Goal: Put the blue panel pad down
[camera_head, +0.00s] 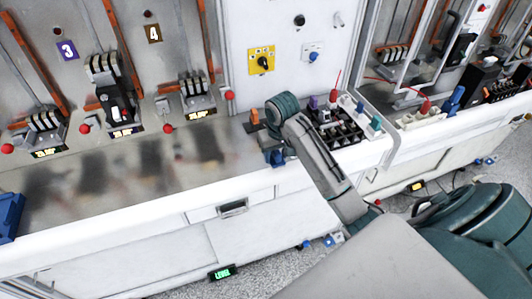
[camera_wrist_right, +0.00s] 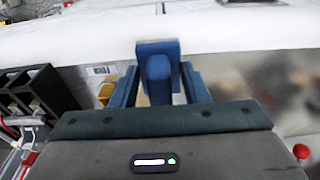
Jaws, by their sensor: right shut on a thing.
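My right gripper (camera_head: 273,153) is over the front part of the bench, left of the black terminal block. It is shut on the blue panel pad (camera_wrist_right: 158,68), which sits between the two blue fingers in the right wrist view. In the head view the pad and fingers blend into one small blue patch, partly hidden by my wrist. I cannot tell whether the pad touches the bench (camera_head: 215,172).
A black terminal block (camera_head: 335,125) with coloured posts stands right of the gripper. A small orange piece (camera_head: 255,118) is behind it. Breakers with red knobs (camera_head: 167,129) line the back. The bench between is clear.

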